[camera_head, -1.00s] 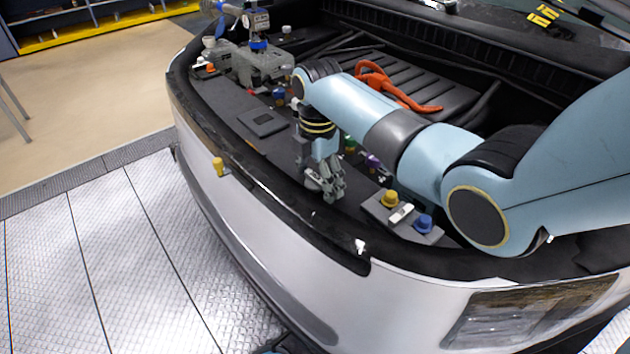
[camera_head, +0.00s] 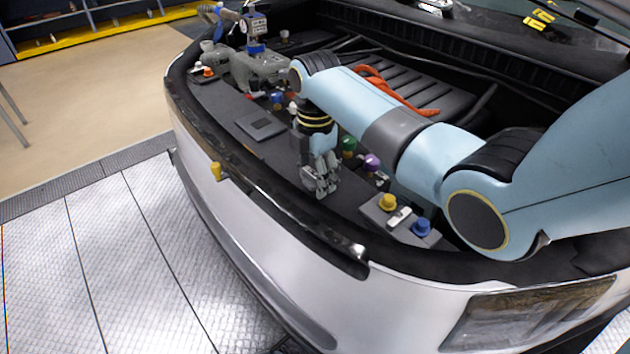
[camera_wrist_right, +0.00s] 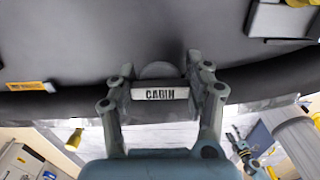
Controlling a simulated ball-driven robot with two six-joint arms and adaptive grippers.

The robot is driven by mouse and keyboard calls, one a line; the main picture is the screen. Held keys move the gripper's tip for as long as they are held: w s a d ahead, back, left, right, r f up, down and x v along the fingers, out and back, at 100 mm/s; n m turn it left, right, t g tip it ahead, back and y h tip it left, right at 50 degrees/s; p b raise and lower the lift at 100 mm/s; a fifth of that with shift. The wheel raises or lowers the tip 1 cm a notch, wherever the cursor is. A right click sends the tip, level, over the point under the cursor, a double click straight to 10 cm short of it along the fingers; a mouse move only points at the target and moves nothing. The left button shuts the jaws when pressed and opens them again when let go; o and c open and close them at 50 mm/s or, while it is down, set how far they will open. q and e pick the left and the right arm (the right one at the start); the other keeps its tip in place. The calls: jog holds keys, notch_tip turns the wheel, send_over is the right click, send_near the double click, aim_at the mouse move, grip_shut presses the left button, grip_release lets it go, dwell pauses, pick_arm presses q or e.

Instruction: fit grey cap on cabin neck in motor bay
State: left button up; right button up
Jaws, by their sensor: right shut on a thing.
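My right gripper (camera_head: 325,188) points down over the front part of the dark motor bay panel. In the right wrist view its two fingers (camera_wrist_right: 160,82) stand on either side of a round dark-grey thing, which looks like the grey cap (camera_wrist_right: 157,70). The gripper is shut on it. A white label reading CABIN (camera_wrist_right: 160,94) shows between the fingers, close to the cap. The cabin neck is hidden, so I cannot tell whether the cap sits on it or is above it.
A green cap (camera_head: 348,144) and a purple cap (camera_head: 371,163) stand close to the right of the gripper. Yellow (camera_head: 388,202) and blue (camera_head: 421,228) caps stand nearer the front right. An orange hose (camera_head: 410,104) lies behind my arm.

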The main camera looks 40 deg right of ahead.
jog(key=shift+w+r, duration=0.1)
jog(key=shift+r, duration=0.85)
jog(key=s+d+r, duration=0.7)
jog(key=s+d, duration=0.1)
jog(key=w+d+r, duration=0.1)
jog(key=d+r, duration=0.1)
jog(key=d, duration=1.5)
jog(key=shift+w+r+p, duration=0.15)
jog(key=shift+r+p, duration=0.15)
jog(key=shift+p, duration=0.05)
jog(key=shift+d, duration=0.1)
jog(key=shift+f+b, duration=1.4)
jog(key=shift+f, duration=1.5)
